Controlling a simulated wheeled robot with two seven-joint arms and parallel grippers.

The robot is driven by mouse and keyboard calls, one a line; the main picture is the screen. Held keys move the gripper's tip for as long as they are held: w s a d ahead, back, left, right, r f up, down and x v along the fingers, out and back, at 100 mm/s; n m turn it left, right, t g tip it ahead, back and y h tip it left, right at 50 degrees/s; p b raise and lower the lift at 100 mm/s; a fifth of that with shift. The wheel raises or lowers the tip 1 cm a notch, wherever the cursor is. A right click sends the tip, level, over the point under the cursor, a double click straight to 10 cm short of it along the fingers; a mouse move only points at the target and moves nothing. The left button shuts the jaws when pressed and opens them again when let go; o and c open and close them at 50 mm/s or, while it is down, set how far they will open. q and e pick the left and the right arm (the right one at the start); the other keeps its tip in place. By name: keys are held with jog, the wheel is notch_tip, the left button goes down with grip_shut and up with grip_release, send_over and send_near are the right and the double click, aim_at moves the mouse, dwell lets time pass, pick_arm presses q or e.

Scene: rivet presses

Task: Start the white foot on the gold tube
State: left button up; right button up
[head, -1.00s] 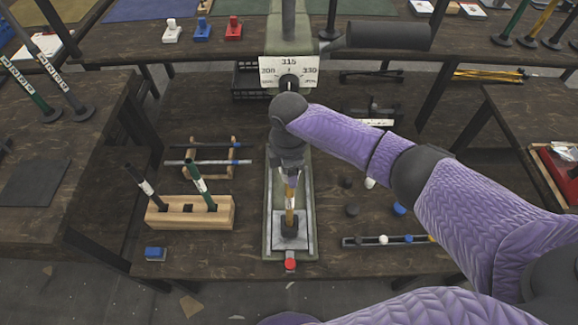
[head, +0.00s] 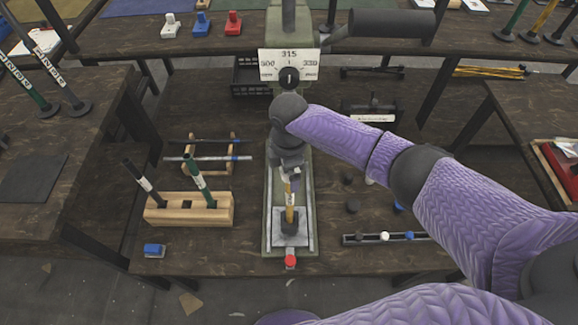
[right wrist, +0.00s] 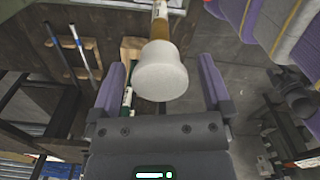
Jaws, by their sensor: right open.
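The gold tube (head: 290,213) stands upright in a dark holder on the press's pale plate. The white foot (right wrist: 160,72) is at the tube's end in the right wrist view, in line with it and appearing to touch. How far it is seated cannot be seen. My right gripper (head: 290,178) is at the tube's upper end under the press head. In the right wrist view its fingers (right wrist: 162,84) are open on either side of the white foot, with gaps showing. In the head view my gripper hides the foot. My left gripper is not in view.
A wooden block (head: 190,210) with dark and green tubes and a rod rack (head: 210,160) stand left of the press. A strip of small caps (head: 385,238) lies to the right. A red button (head: 290,262) is in front. The press dial (head: 289,65) reads about 315.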

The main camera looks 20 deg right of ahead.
jog(key=shift+r, duration=0.1)
notch_tip(320, 180, up, 9)
jog(key=p, duration=0.3)
jog(key=shift+p, duration=0.4)
jog(key=shift+r, duration=0.4)
jog(key=shift+f, duration=0.1)
